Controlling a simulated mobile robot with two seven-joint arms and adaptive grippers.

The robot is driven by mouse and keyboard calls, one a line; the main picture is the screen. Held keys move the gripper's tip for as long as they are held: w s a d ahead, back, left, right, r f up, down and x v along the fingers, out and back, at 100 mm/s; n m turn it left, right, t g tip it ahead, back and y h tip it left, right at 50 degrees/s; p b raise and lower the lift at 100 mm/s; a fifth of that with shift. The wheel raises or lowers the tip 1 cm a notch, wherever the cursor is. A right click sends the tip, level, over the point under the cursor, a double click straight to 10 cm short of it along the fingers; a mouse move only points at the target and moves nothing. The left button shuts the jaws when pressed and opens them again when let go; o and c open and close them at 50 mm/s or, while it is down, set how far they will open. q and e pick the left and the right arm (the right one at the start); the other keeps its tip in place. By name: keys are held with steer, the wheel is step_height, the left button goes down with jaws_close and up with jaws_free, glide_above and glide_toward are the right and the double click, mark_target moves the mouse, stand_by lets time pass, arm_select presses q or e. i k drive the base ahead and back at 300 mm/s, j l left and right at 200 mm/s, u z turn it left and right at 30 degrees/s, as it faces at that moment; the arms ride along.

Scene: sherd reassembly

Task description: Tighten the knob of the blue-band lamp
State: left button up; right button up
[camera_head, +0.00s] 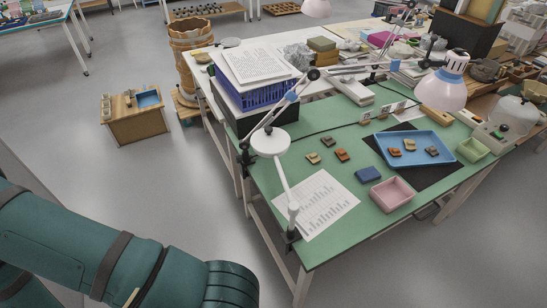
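A jointed white lamp arm with blue bands (291,96) rises from a dark clamp at the left edge of the green table. It bends at a black knob-like joint (313,74). From there a second section runs right, past another blue band, towards a white lamp shade (444,91); clutter makes the connection hard to follow. The knob's tightness cannot be told. Neither gripper shows.
A second white stand with a round head (270,142) is clamped at the green table's (335,247) front left corner. A blue tray (443,157) with sherds, a pink bin (392,194) and a printed sheet (316,204) lie on it. Open floor lies left of the table.

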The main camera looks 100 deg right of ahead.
mark_target(238, 157)
steer(key=l+z, duration=0.1)
steer(key=z, duration=4.85)
steer(key=j+z, duration=0.25)
steer(key=z, duration=0.15)
steer(key=j+z, duration=0.2)
steer(key=z, duration=0.2)
steer(key=k+j+z, duration=0.15)
steer(key=z, duration=0.25)
steer(key=k+j+z, duration=0.2)
steer(key=j+z, duration=0.25)
steer(key=k+j+z, duration=0.25)
steer(key=z, duration=0.2)
steer(key=k+j+z, duration=0.3)
steer(key=k+z, duration=0.3)
steer(key=k, duration=0.25)
steer(key=k+j, duration=0.15)
steer(key=k, duration=0.3)
steer(key=k+j+z, duration=0.1)
steer(key=k, duration=0.4)
